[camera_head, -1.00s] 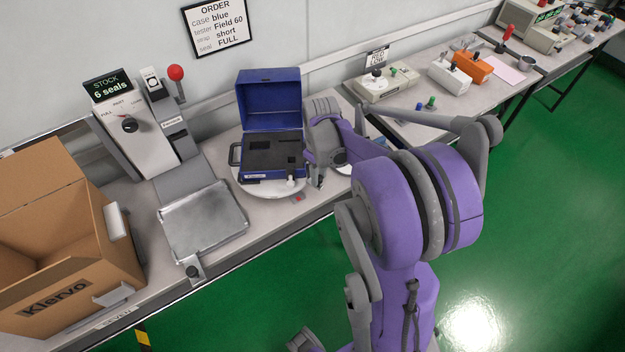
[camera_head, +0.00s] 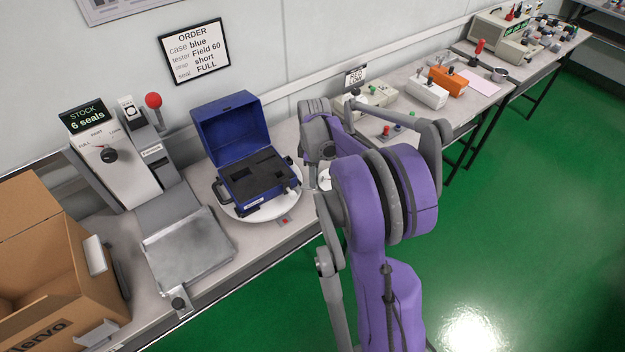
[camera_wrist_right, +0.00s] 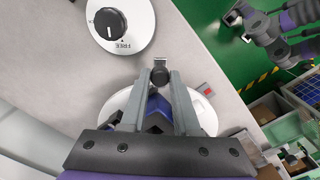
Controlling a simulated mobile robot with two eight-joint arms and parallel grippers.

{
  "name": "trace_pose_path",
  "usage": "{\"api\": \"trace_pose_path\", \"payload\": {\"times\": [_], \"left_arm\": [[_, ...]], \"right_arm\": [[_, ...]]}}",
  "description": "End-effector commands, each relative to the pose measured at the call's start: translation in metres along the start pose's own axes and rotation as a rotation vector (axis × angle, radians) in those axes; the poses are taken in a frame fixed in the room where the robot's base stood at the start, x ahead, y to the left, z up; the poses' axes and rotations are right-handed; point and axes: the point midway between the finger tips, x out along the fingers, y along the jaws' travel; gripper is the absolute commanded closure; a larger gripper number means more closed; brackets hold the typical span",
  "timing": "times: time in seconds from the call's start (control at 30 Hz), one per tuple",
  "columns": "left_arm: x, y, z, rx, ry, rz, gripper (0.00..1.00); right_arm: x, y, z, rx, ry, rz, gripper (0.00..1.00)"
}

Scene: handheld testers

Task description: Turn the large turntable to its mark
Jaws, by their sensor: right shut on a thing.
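The large turntable (camera_head: 285,206) is a white disc on the bench, and it also shows in the right wrist view (camera_wrist_right: 207,118). An open blue case (camera_head: 232,127) with dark foam sits on it, turned at an angle to the bench edge. A red mark (camera_head: 285,221) lies on the bench just outside the disc's front rim; the wrist view shows it too (camera_wrist_right: 205,88). My right gripper (camera_wrist_right: 162,82) is shut on a dark round knob (camera_wrist_right: 160,72) at the turntable's rim. In the head view my own arm hides the fingertips. My left arm (camera_wrist_right: 285,38) shows in the wrist view, its jaws unclear.
A white disc with a black dial reading FREE (camera_wrist_right: 118,22) is beside the turntable. Left of the case are a metal tray (camera_head: 190,258), a seal station with a red-knobbed lever (camera_head: 153,101), and a cardboard box (camera_head: 50,285). Testers (camera_head: 425,92) stand farther right.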

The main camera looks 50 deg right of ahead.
Motion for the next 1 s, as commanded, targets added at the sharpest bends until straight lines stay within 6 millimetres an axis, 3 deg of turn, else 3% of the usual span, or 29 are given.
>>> {"api": "trace_pose_path", "payload": {"times": [0.77,0.8,0.93,1.0], "left_arm": [[0.0006,0.0000,0.0005,0.000,0.000,0.000,0.50],[0.0006,0.0000,0.0005,0.000,0.000,0.000,0.50],[0.0006,0.0000,0.0005,0.000,0.000,0.000,0.50],[0.0007,0.0000,0.0005,0.000,0.000,0.000,0.50]], "right_arm": [[-0.0001,0.0095,-0.0013,-0.055,0.001,0.000,1.00],[-0.0001,0.0094,-0.0013,-0.055,0.001,0.000,0.67],[0.0000,0.0094,-0.0012,-0.055,0.001,0.000,0.44],[0.0000,0.0093,-0.0012,-0.055,0.000,0.000,0.41]]}}
